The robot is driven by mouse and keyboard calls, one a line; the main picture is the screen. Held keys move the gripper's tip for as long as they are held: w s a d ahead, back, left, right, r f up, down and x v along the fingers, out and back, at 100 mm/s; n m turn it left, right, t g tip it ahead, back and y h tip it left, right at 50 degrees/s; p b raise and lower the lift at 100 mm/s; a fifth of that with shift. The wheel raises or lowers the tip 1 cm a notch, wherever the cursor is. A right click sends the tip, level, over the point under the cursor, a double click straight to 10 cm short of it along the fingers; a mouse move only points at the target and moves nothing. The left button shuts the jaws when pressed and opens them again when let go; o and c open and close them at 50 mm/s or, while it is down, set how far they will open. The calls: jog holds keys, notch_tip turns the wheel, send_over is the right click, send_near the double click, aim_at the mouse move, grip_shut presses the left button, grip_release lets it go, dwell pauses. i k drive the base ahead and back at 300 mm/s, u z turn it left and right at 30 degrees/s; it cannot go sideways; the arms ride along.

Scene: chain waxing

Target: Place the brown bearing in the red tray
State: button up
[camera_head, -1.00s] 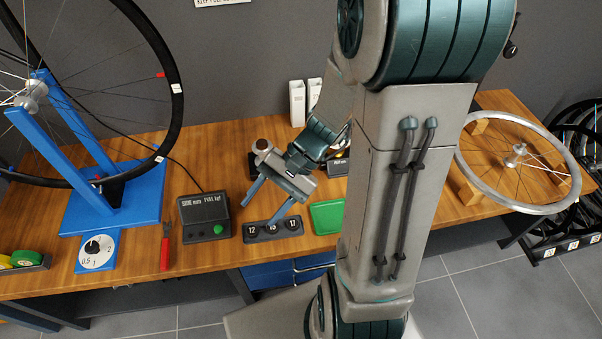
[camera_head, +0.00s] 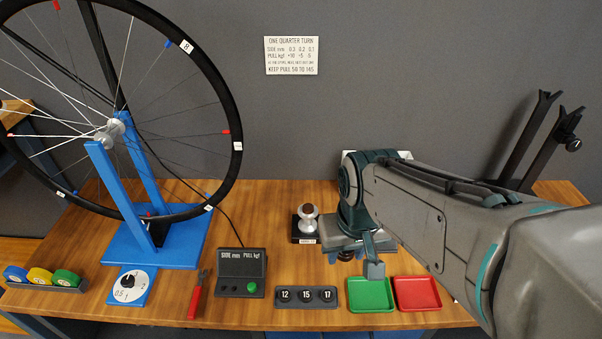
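The red tray (camera_head: 432,304) lies at the front right of the bench and looks empty. A silver hub-like piece (camera_head: 308,222) with a brown round top (camera_head: 308,210) stands on a small black base, left of my gripper. I cannot tell if that brown top is the brown bearing. My gripper (camera_head: 368,266) points down over the bench, behind the green tray and right of the silver piece. One finger shows in front; the other is hidden, so its opening is unclear. Small dark shapes (camera_head: 346,257) show under its left side; I cannot tell what they are.
The green tray (camera_head: 371,305) touches or nearly touches the red tray's left side. A block with dials 12, 15, 17 (camera_head: 306,304), a gauge box (camera_head: 241,287), red-handled pliers (camera_head: 195,300) and a blue wheel stand (camera_head: 180,250) are to the left. A sign (camera_head: 291,55) hangs behind.

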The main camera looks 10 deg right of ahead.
aim_at(419, 304)
jog(key=z, duration=0.05)
jog(key=k, duration=0.5)
jog(key=z, duration=2.7)
jog(key=k, duration=1.55)
jog(key=u, duration=2.05)
jog(key=i, duration=1)
jog(key=z, duration=0.05)
